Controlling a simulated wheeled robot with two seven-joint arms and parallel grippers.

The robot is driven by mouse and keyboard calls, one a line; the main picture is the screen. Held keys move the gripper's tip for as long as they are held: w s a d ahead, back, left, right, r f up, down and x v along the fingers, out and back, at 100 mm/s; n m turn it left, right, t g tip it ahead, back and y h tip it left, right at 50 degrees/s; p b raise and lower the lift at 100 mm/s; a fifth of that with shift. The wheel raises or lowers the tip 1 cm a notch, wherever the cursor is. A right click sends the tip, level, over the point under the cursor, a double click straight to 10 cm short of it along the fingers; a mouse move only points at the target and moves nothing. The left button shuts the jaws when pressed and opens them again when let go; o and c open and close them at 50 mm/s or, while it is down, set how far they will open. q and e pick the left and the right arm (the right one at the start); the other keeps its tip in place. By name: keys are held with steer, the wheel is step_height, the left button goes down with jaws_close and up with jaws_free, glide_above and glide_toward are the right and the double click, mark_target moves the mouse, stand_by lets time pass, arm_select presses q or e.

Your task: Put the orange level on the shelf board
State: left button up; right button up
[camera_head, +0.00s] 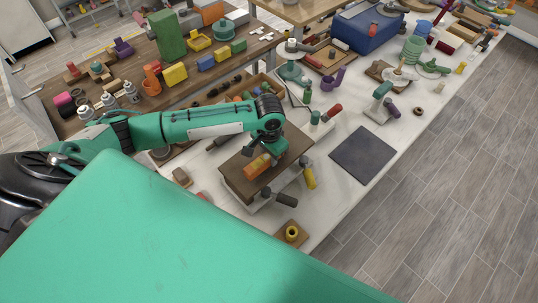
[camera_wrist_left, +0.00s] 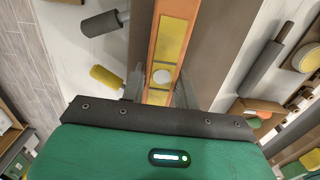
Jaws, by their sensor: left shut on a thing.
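The orange level (camera_head: 258,166) shows in the head view as a short orange piece below my left gripper (camera_head: 264,150), over a brown shelf board (camera_head: 292,151). In the left wrist view, the orange level (camera_wrist_left: 172,40) with yellow panels and a round pale spot runs up between the fingers of my left gripper (camera_wrist_left: 160,88). The gripper is shut on it. The brown board (camera_wrist_left: 215,45) lies beneath and to both sides of it. I cannot tell whether the level touches the board. My right gripper is not in view.
A yellow-handled tool (camera_head: 310,177) and a dark-handled one (camera_head: 279,197) stick out at the board's near right side. A dark square mat (camera_head: 362,155) lies to the right. A brown block with a yellow ring (camera_head: 291,232) stands near the bench edge. Many tools crowd the bench behind.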

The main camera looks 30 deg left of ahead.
arm_select(q)
steer(key=shift+f, duration=0.75)
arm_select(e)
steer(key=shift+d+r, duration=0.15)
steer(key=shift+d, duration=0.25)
arm_select(q)
steer(key=o, duration=1)
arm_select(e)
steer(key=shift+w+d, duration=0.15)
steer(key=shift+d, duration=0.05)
arm_select(q)
step_height(320, 180, up, 11)
steer(key=b, duration=0.3)
steer(key=shift+r, duration=0.55)
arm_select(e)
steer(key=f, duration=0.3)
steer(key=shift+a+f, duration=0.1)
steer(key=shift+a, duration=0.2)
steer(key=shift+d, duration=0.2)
